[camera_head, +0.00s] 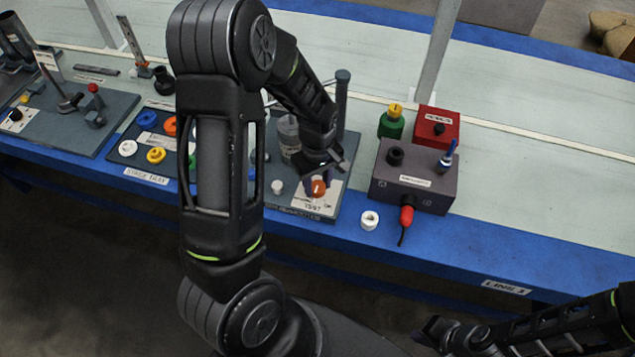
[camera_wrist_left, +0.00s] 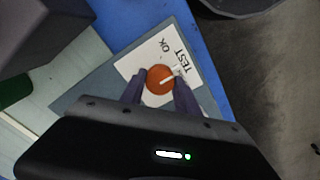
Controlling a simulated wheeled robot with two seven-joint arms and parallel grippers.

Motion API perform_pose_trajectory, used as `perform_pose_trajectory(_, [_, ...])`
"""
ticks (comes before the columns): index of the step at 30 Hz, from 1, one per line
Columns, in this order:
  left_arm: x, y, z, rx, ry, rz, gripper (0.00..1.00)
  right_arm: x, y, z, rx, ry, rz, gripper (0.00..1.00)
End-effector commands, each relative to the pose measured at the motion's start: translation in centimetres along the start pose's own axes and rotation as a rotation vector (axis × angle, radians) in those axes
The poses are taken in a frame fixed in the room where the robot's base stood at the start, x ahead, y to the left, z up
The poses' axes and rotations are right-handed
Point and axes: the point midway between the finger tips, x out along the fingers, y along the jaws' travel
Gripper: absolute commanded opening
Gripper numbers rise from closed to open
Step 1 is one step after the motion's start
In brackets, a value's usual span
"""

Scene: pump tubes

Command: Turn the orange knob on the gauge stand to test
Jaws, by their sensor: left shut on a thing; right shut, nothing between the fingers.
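The orange knob (camera_head: 319,187) sits on a white label plate (camera_head: 329,205) at the front of the gauge stand (camera_head: 353,147). In the left wrist view, the knob (camera_wrist_left: 160,79) has a pale pointer line aimed toward the word TEST, with OK printed to the left on the label (camera_wrist_left: 133,62). My left gripper (camera_wrist_left: 159,86) is shut on the knob from above, one finger on each side. In the head view my left arm hides part of the stand. My right gripper (camera_head: 432,332) is shut and empty at the lower right, away from the table.
A grey box (camera_head: 412,185) with a red plug (camera_head: 406,214) stands right of the gauge stand. A white ring (camera_head: 369,220) lies between them. Green (camera_head: 391,125) and red (camera_head: 437,127) items stand behind. A tray with coloured rings (camera_head: 128,148) is left. The table's right side is clear.

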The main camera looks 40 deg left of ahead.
Motion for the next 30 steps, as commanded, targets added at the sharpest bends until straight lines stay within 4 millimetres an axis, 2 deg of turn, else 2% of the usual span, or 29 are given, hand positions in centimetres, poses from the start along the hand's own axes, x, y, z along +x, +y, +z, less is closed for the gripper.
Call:
perform_pose_trajectory(1, [0.0,0.0,0.0,0.001,0.000,0.001,0.00,0.0,0.0,0.0,0.000,0.000,0.000,0.00])
perform_pose_trajectory(2, [0.0,0.0,0.0,0.001,0.000,0.001,0.40,0.0,0.0,0.0,0.000,0.000,0.000,0.00])
perform_pose_trajectory(9, [0.0,0.0,0.0,0.001,0.000,0.000,0.59,0.0,0.0,0.0,0.000,0.000,0.000,0.00])
perform_pose_trajectory(20, [-0.5,0.1,0.0,0.002,0.001,0.002,0.59,0.0,0.0,0.0,0.000,0.000,0.000,0.00])
perform_pose_trajectory(23, [-1.6,0.1,-0.1,0.002,0.002,0.003,0.59,-0.1,0.0,0.0,0.000,0.000,0.000,0.00])
perform_pose_trajectory(30, [-5.5,0.1,-0.1,0.001,0.002,0.005,0.59,-0.3,-0.1,0.0,0.000,0.000,0.000,0.00])
